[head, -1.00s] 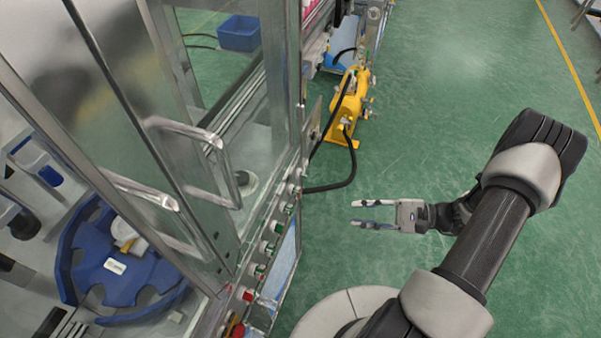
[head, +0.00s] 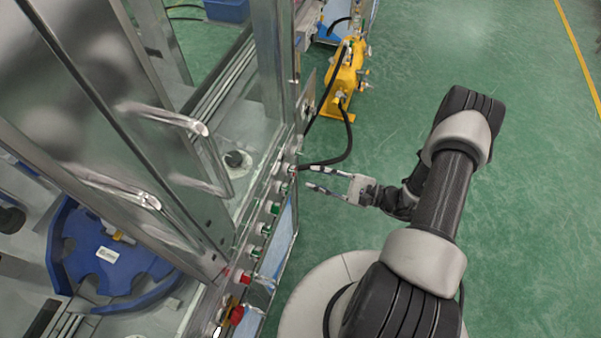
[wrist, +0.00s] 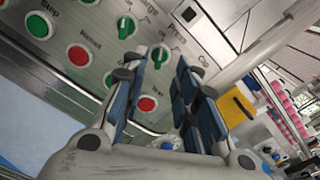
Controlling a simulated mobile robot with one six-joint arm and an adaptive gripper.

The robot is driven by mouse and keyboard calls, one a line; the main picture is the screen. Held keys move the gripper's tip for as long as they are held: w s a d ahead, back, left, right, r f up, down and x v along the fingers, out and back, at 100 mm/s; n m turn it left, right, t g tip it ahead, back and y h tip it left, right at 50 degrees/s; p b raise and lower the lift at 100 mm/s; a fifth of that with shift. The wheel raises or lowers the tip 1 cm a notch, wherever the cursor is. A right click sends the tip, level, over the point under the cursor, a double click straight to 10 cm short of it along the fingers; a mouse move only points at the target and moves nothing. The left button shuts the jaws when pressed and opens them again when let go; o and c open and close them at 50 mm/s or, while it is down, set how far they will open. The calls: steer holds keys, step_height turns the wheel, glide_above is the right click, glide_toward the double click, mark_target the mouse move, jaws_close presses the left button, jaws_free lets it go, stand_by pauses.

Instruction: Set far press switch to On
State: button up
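In the wrist view, a tilted metal control panel (wrist: 105,75) carries labelled buttons and green rotary switches. One green switch (wrist: 160,56) shows between my fingertips, near a label that seems to read "Press". Another green switch (wrist: 125,27) is up and left of it. I cannot read either switch's position clearly. My gripper (wrist: 163,66) is open, its dark-padded fingers pointing at the panel, with nothing held. In the head view, my gripper (head: 311,178) is just right of the machine's row of controls (head: 273,208), its fingers apart; contact cannot be told.
A red button (wrist: 147,103) lies near the left finger in the wrist view. In the head view, a yellow pump (head: 342,85) and black hose (head: 345,145) are beyond my gripper. Glass doors with metal handles (head: 165,117) stand left. Green floor is open to the right.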

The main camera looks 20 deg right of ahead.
mark_target(295, 172)
steer(key=x, duration=0.5)
steer(key=shift+w+a, duration=0.2)
steer(key=shift+a, duration=0.05)
steer(key=shift+c, duration=0.5)
jaws_close()
